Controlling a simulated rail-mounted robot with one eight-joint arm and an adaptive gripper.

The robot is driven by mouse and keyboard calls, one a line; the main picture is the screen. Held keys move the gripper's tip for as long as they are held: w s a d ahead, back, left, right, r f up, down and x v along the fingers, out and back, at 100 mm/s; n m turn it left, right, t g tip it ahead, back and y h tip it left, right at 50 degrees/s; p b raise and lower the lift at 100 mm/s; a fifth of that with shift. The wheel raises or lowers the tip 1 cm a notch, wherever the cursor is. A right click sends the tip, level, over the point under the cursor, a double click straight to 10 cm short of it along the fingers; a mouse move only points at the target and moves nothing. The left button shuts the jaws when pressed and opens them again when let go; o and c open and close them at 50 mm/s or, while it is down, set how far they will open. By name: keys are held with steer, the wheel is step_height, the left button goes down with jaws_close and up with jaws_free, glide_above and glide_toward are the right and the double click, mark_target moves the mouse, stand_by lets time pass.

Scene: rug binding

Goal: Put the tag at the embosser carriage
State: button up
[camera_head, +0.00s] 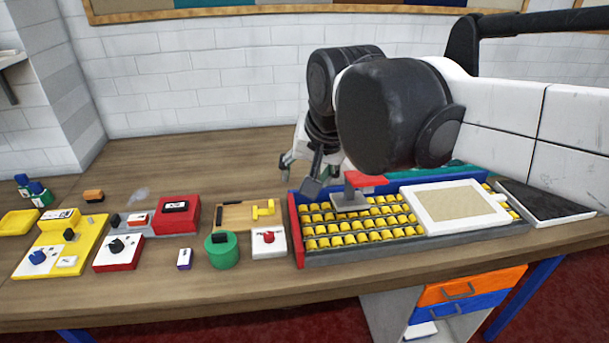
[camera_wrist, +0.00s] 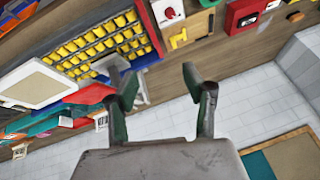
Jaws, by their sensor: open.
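My gripper (camera_head: 300,176) is open and empty, its fingers spread above the back left corner of a long frame (camera_head: 297,235) filled with rows of yellow pieces. The fingers also show in the wrist view (camera_wrist: 160,82). White pieces with dark marks (camera_wrist: 101,118) show at the left in the wrist view.
A white-framed panel (camera_head: 455,205) lies on the frame's right part, with a dark slab (camera_head: 545,200) beside it. A green cylinder (camera_head: 222,250), white box (camera_head: 269,243), red boxes (camera_head: 178,214) and yellow station (camera_head: 50,247) stand left.

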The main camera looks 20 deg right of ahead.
steer(key=s+d+f+n+t, duration=0.1)
steer(key=s+d+f+n, duration=0.2)
steer(key=s+f, duration=0.5)
steer(key=shift+s+d+n+h, duration=0.3)
steer(key=shift+s+d, duration=0.55)
steer(key=shift+s, duration=0.4)
step_height(320, 180, down, 2)
steer(key=shift+b, duration=1.05)
steer(key=shift+o, duration=0.4)
